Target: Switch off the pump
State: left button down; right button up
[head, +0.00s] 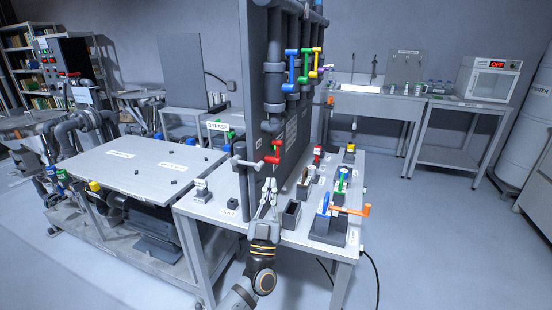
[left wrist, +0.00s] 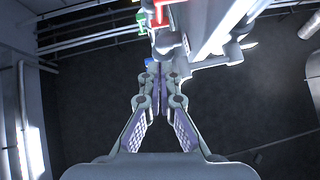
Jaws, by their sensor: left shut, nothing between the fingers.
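My left gripper (head: 268,192) is shut and empty, pointing up in front of the dark upright pipe panel (head: 290,120). It is just below a red valve handle (head: 272,156) on a grey pipe. In the left wrist view the closed fingers (left wrist: 161,72) point at pipework with a red part (left wrist: 178,15) close above; I cannot tell whether they touch. No switch is clearly marked as the pump's. A dark cabinet with red lights (head: 66,62) stands at the far left. A dark motor-like body (head: 150,222) sits under the left bench. My right gripper is not in view.
Blue, green and yellow handles (head: 304,66) are higher on the panel. A sink counter (head: 375,105) and an oven (head: 488,78) stand behind. The right floor is open.

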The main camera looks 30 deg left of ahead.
aim_at(278, 148)
pick_arm(q)
jog(key=w+a+r, duration=0.1)
jog(key=w, duration=0.1)
jog(key=w+a+r, duration=0.1)
jog(key=w+r, duration=0.1)
jog(key=w, duration=0.1)
jog(key=w+a+r, duration=0.1)
jog(key=w, duration=0.1)
jog(key=shift+w+a+r, duration=0.15)
jog(key=shift+w+a, duration=0.15)
jog(key=shift+r, duration=0.1)
jog(key=r+g+h+p, duration=0.1)
jog(key=p, duration=0.6)
jog(key=m+g+h+p, duration=0.1)
jog(key=p, duration=0.6)
jog(key=shift+w+r, duration=0.35)
jog(key=shift+w+a+f+p, duration=0.1)
jog(key=shift+w+f+p, duration=0.1)
jog(key=shift+p, duration=0.45)
jog(key=shift+f, duration=0.15)
